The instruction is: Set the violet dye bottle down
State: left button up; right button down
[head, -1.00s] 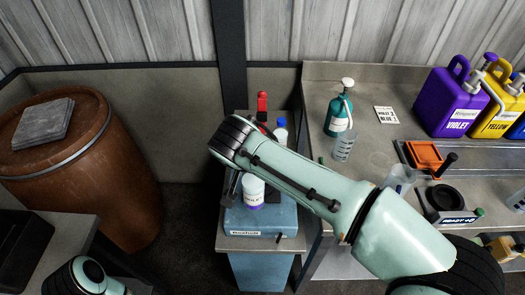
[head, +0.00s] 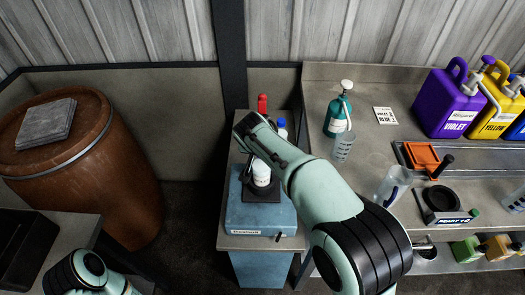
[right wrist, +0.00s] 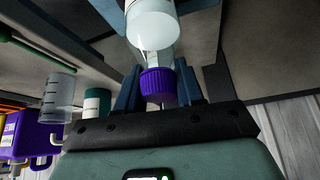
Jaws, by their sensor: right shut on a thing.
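The violet dye bottle shows in the head view as a small white bottle (head: 261,174) over the black pad (head: 262,194) of a blue machine. I cannot tell whether its base touches the pad. In the right wrist view it has a clear and white body (right wrist: 152,25) and a ribbed violet cap (right wrist: 158,86). My right gripper (right wrist: 158,90) is shut on the bottle at its cap end, one blue finger on each side. In the head view my right arm hides most of that gripper. Only part of my left arm shows at the bottom left; its gripper is out of frame.
The blue machine (head: 256,218) sits on a narrow stand. Red-topped (head: 262,103) and blue-capped (head: 281,127) bottles stand behind it. On the right bench are a teal pump bottle (head: 337,115), a beaker (head: 343,147) and a violet jug (head: 449,104). A brown barrel (head: 95,165) stands left.

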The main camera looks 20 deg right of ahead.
jog(key=shift+f, duration=0.1)
jog(key=c, duration=1.1)
grip_release()
jog(key=shift+f, duration=0.15)
jog(key=o, duration=0.4)
jog(key=shift+r, duration=0.2)
jog(key=shift+s+a+r, duration=0.1)
jog(key=shift+s+r, duration=0.05)
jog(key=shift+r, duration=0.2)
jog(key=v, duration=1.1)
jog(key=shift+s, duration=0.15)
